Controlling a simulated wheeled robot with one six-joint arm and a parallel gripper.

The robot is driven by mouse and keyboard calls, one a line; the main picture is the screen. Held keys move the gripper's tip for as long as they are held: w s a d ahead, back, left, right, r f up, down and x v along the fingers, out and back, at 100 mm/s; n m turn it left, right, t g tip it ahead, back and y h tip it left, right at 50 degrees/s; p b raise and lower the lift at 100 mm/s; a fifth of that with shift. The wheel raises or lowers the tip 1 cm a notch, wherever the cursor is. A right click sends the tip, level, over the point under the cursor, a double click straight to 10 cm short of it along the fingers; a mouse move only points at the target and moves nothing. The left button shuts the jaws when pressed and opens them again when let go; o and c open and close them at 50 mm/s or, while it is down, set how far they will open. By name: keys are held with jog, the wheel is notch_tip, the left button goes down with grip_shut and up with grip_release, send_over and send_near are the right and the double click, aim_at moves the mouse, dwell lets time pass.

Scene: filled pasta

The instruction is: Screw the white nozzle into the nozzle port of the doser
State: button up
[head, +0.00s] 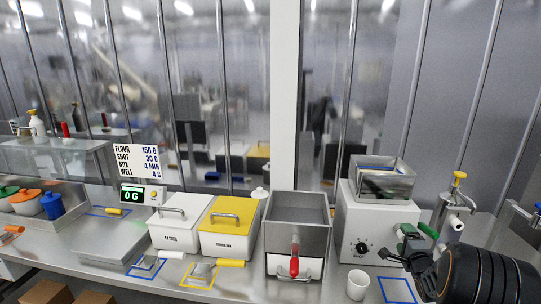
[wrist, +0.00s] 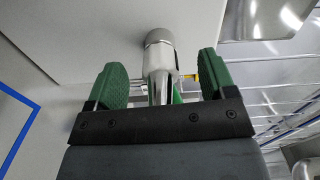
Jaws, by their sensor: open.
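The doser (head: 442,212) is an upright metal cylinder with a yellow top knob at the right of the counter in the head view. A small white fitting (head: 456,223) shows on its side; I cannot tell whether it is the nozzle or the port. My gripper (head: 418,234) is in front of the doser, below and left of that fitting. In the wrist view its green fingers (wrist: 158,84) are apart, on either side of a shiny metal cylinder (wrist: 158,56) with a grey rounded end. I cannot tell whether the fingers touch it. No separate white nozzle can be made out.
A white machine (head: 362,235) with a steel hopper stands left of my arm. A white cup (head: 358,284) and a blue taped square (head: 397,290) are at the front edge. A steel bin (head: 297,215) and lidded flour and semolina boxes (head: 228,238) fill the middle.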

jog(key=s+a, duration=0.1)
jog(key=s, duration=0.6)
dwell(0.6)
